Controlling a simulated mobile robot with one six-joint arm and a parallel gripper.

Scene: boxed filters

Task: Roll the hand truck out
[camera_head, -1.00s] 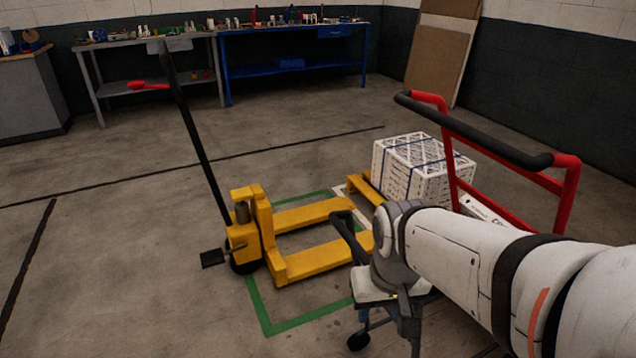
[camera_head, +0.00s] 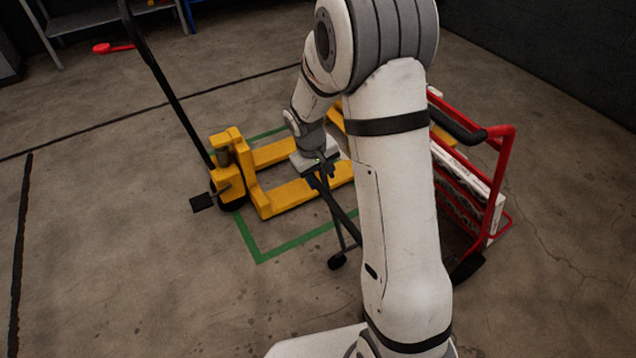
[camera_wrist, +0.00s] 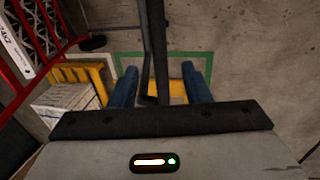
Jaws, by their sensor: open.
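The hand truck (camera_head: 508,165) stands right of my arm in the head view. It has a red tubular frame, a black handle grip (camera_head: 456,124) and white-edged filters against it. My arm hides part of it. Its red frame also shows at the left edge of the wrist view (camera_wrist: 12,76). My gripper (camera_head: 324,178) points down left of the hand truck, well apart from its red frame. Its two blue fingers (camera_wrist: 161,78) are spread. A thin black bar (camera_wrist: 160,45) shows between them in the wrist view; I cannot tell whether they touch it.
A yellow pallet jack (camera_head: 275,198) with a tall black handle stands on the left, within green floor tape (camera_head: 290,246). A black caster (camera_head: 337,262) is below my gripper. A white strapped box (camera_wrist: 62,100) shows in the wrist view. The floor at lower left is clear.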

